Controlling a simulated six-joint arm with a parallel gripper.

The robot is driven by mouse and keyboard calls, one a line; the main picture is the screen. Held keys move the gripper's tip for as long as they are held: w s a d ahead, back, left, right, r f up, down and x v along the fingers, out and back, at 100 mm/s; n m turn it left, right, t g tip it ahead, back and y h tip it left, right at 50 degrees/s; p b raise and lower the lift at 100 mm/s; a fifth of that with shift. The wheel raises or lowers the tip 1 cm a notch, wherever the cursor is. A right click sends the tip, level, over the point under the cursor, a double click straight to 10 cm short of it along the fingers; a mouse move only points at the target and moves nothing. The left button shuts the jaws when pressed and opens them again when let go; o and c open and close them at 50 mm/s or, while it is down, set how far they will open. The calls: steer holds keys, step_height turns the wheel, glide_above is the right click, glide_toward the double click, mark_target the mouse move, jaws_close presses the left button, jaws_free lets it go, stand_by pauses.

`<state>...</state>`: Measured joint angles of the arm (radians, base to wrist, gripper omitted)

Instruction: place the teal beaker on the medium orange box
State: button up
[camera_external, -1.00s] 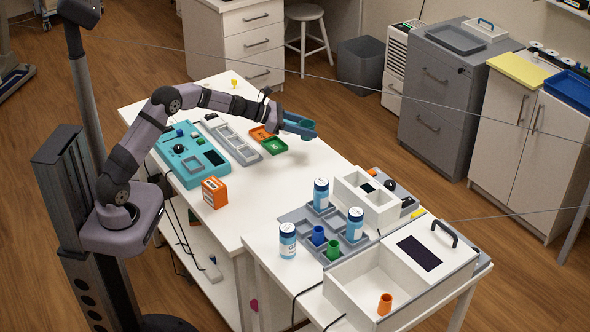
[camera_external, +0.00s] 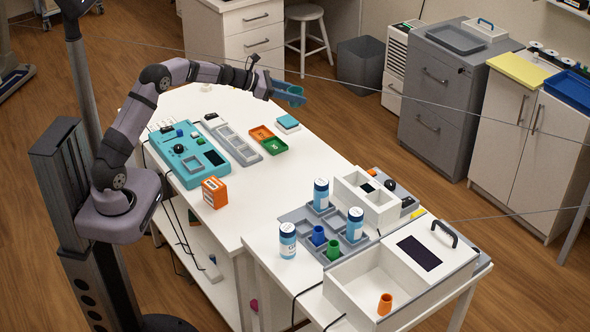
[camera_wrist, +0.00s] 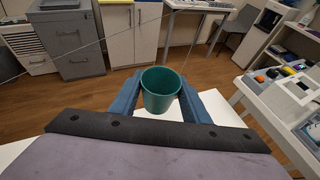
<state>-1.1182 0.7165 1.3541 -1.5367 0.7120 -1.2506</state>
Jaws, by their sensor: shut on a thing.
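The teal beaker (camera_external: 297,90) is held upright in my gripper (camera_external: 288,94), high above the far end of the white table. In the wrist view the beaker (camera_wrist: 161,92) sits between the two blue fingers of my gripper (camera_wrist: 160,84), its open rim facing up, and looks empty. The fingers are shut on its sides. The orange box (camera_external: 215,192) with a white label stands on the table's left side, well in front of and below my gripper. It is the only orange box I can make out. Nothing stands on its top.
White-and-blue bottles (camera_external: 321,195) stand nearer. The table's middle is clear.

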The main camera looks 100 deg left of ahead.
steer(key=s+a+r+n+y+p, duration=0.1)
steer(key=s+a+r+p, duration=0.1)
steer(key=s+r+p, duration=0.4)
steer(key=m+g+h+p, duration=0.3)
steer(key=m+h+p, duration=0.2)
steer(key=m+h, duration=0.95)
glide_above(214, 183)
step_height(214, 183, down, 5)
steer(key=shift+n+h, duration=0.25)
steer(key=shift+n, duration=0.1)
steer(key=shift+d+f+p, duration=0.1)
steer(key=shift+f+p, duration=0.75)
steer(key=shift+f, duration=4.2)
steer(key=shift+f, duration=0.15)
steer(key=o, duration=1)
